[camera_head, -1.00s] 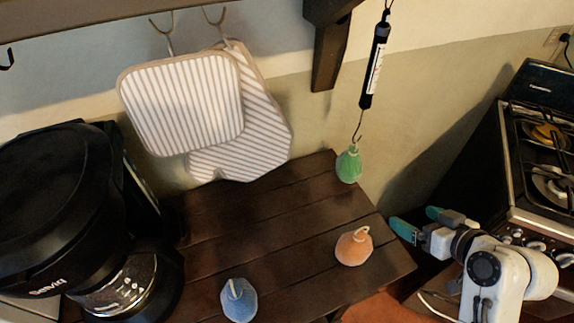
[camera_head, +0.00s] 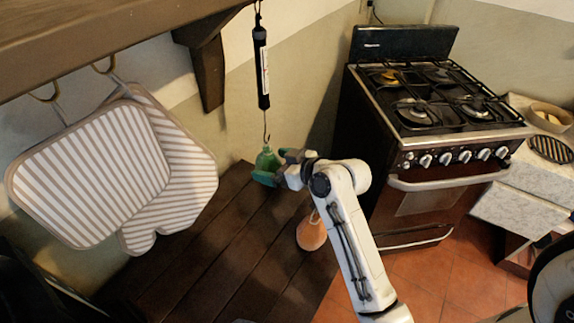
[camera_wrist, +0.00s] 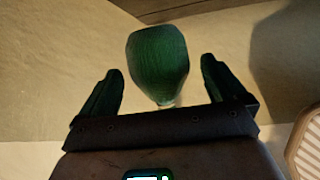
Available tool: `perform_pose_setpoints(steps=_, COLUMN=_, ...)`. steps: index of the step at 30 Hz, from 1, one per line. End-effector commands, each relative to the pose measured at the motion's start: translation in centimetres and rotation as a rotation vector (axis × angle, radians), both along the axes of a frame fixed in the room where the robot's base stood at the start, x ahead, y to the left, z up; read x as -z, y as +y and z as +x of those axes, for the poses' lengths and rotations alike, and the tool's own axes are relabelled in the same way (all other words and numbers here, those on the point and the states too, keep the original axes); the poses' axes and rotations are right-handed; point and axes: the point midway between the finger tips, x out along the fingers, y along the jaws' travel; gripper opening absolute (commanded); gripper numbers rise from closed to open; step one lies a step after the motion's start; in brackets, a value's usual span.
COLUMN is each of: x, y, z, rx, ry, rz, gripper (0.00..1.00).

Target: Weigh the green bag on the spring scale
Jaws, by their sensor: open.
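The green bag (camera_head: 267,158) hangs upright from the hook of the black spring scale (camera_head: 262,72), above the dark wooden table. The scale hangs vertically, and its reading is too small to make out. My gripper (camera_head: 275,167) is open at the bag, its teal fingers close around it. In the wrist view the green bag (camera_wrist: 158,60) shows between the two spread fingers of my gripper (camera_wrist: 162,70), with a visible gap on each side. Part of the bag is hidden by a finger in the head view.
An orange bag (camera_head: 311,235) sits on the wooden table (camera_head: 205,262), partly behind my arm. Striped pot holders (camera_head: 90,175) hang at the left. A shelf bracket (camera_head: 207,75) is left of the scale. A stove (camera_head: 430,110) stands at the right.

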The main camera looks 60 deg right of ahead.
Motion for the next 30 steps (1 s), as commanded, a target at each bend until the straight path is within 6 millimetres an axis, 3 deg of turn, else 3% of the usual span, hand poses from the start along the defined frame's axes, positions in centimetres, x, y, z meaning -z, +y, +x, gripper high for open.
perform_pose_setpoints(steps=7, x=0.9, y=-0.1, z=2.4, rx=-0.001, ry=0.000, rz=0.000, gripper=0.97)
perform_pose_setpoints(steps=18, x=1.1, y=-0.1, z=2.7, rx=0.000, ry=0.000, rz=0.000, gripper=0.97)
perform_pose_setpoints(steps=30, x=1.1, y=-0.1, z=2.7, rx=0.000, ry=0.000, rz=0.000, gripper=0.59)
